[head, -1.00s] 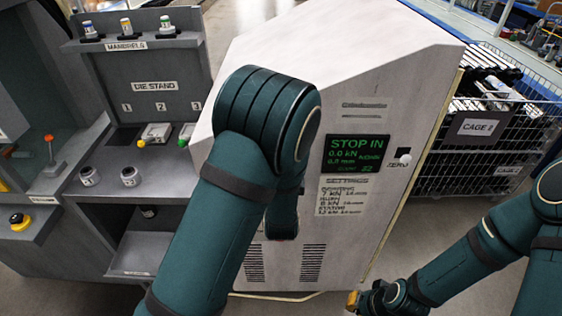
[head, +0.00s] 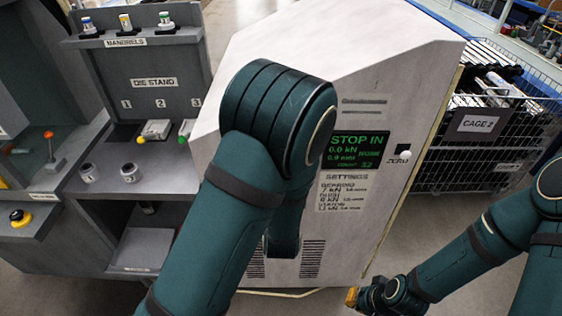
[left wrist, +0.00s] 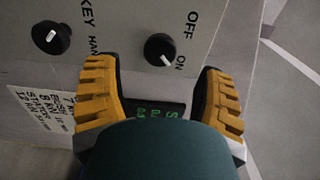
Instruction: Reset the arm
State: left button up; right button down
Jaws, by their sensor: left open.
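My left arm (head: 262,150) is bent in front of the pale machine cabinet (head: 385,45), and it hides its own gripper in the head view. In the left wrist view my left gripper (left wrist: 157,72) is open, its two yellow-padded fingers apart with nothing between them. Beyond the fingers is a grey panel with an OFF/ON knob (left wrist: 160,49) and a KEY/HAND knob (left wrist: 52,38). My right arm (head: 470,255) reaches in from the right. Only a yellow bit of my right gripper (head: 352,297) shows low beside the cabinet, too small to tell its jaws.
The green display (head: 357,147) reads STOP IN, and a white ZERO button (head: 404,155) is beside it. A grey die stand (head: 155,60) with mandrels stands at left. The wire cage (head: 500,150) is at right. Floor shows between the cabinet and my right arm.

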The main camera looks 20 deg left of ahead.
pick_arm(q)
jog(key=shift+v, duration=1.15)
jog(key=shift+f, duration=0.1)
jog(key=s+f+n+g+h, duration=0.2)
jog(key=f+n+g, duration=0.2)
jog(key=f, duration=0.4)
jog(key=s+f+n+g+h, duration=0.2)
jog(key=s+f+n+g, duration=0.15)
jog(key=f, duration=0.55)
jog(key=s+d+f+n+g+h+b, duration=0.1)
jog(key=s+d+f+n+g+h, duration=0.3)
jog(key=s+f+n+g, duration=0.3)
jog(key=s+n+g+h, duration=0.1)
jog(key=s+n, duration=0.1)
jog(key=s, duration=0.1)
jog(key=shift+s+d, duration=0.2)
jog(key=shift+s, duration=0.1)
